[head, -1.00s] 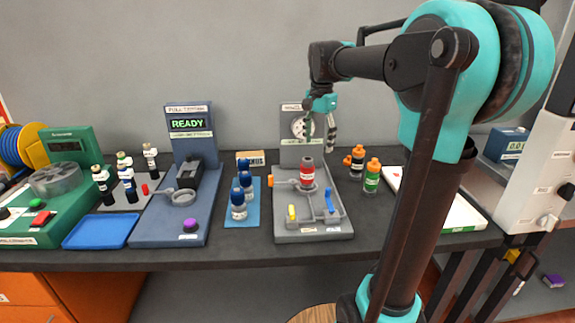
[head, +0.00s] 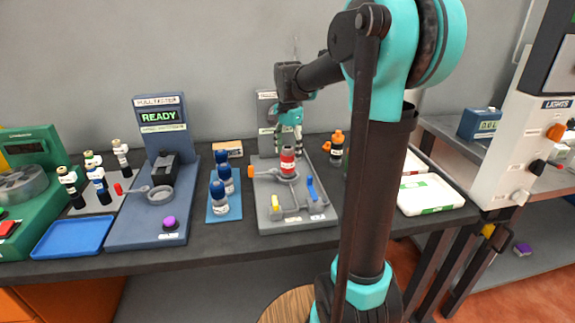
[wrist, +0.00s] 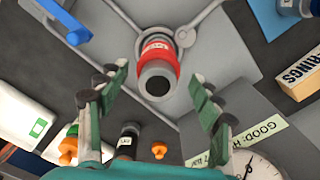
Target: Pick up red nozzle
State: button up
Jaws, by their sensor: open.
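A red, labelled cylinder with a dark round top (head: 288,160) stands upright in the holder of a grey fixture (head: 325,220). In the wrist view it shows from above, red with a dark top (wrist: 158,62). A small red piece (head: 118,188) also lies on the grey mat at left; I cannot tell from its shape what it is. My gripper (head: 289,146) is open and empty, pointing down near the red cylinder's top. In the wrist view its two fingers (wrist: 158,88) are spread, one to each side of the cylinder and apart from it.
Yellow and blue levers (head: 312,190) are on the fixture, with an upright gauge panel behind. Blue-capped bottles on a blue mat (head: 228,215) stand left. An orange-capped bottle (head: 337,148) stands right. A pull tester (head: 160,125) reads READY.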

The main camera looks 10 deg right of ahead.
aim_at(287, 165)
jog(key=shift+s+a+f, duration=0.1)
jog(key=shift+s+f, duration=0.05)
jog(key=shift+f, duration=1.2)
jog(key=shift+s+a+f, duration=0.1)
jog(key=shift+s+f, duration=0.05)
jog(key=shift+f, duration=1.2)
jog(key=shift+c, duration=0.4)
grip_shut()
